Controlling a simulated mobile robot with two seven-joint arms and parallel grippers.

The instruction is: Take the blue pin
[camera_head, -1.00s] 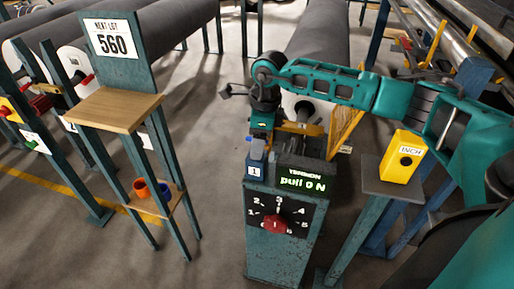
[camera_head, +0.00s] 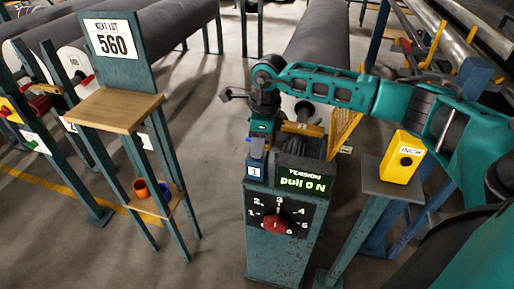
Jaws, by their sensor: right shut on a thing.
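The blue pin (camera_head: 258,149) is small and upright at the back left corner of the tension stand, above a blue block marked 1 (camera_head: 255,170). My right gripper (camera_head: 260,140) comes down over it from above and is shut on its top. The gripper's fingers hide part of the pin, and I cannot see how deep its lower end sits. My left gripper is not in view.
The tension stand (camera_head: 272,258) has a red knob (camera_head: 277,225) and a display (camera_head: 303,182) reading "Pull 0 N". A yellow INCH box (camera_head: 403,158) stands on a post to the right.

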